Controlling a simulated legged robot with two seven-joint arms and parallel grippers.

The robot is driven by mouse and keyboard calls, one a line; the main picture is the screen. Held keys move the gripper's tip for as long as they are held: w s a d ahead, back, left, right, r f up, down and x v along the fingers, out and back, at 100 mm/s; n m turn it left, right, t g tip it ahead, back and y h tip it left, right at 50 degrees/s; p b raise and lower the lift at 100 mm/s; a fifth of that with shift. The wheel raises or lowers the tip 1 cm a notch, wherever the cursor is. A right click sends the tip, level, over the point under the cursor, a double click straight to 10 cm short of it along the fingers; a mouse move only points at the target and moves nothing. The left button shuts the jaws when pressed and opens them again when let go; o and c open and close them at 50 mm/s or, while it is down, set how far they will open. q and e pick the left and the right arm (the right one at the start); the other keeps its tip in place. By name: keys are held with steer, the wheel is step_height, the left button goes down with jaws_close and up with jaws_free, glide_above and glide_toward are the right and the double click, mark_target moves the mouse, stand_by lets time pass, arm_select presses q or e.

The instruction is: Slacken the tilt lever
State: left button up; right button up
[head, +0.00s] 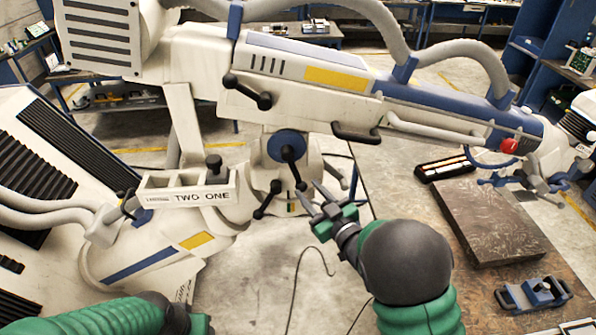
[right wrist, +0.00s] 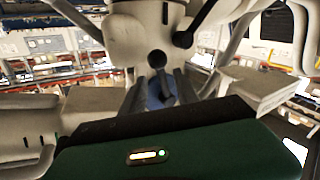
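The microscope arm's joint carries several black ball-ended levers; I cannot tell for sure which is the tilt lever. One lever (head: 292,165) sits on a blue round hub at the centre of the head view, and another (head: 265,201) is just below it. My right gripper (head: 318,193) is open, close to the right of these levers. In the right wrist view, a black ball-ended lever (right wrist: 157,62) and a blue disc (right wrist: 160,92) show between its spread fingers, with no visible contact. My left gripper (head: 200,324) is only partly in view at the bottom edge; its fingers are hidden.
A two-ball handle (head: 248,93) and a black grab handle (head: 357,133) are on the upper beam. At right, a workbench holds a dark slab (head: 490,222) and a blue clamp (head: 533,294).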

mark_target(299, 180)
steer(key=p+x, duration=0.1)
steer(key=x, duration=0.4)
steer(key=shift+w+a+r+p, duration=0.15)
steer(key=shift+a+r+p, duration=0.05)
steer(key=shift+p, duration=0.2)
steer(key=shift+w+a+f, duration=0.1)
steer(key=shift+w+a, duration=0.1)
steer(key=shift+w, duration=0.2)
jaws_close()
steer(key=shift+f, duration=0.1)
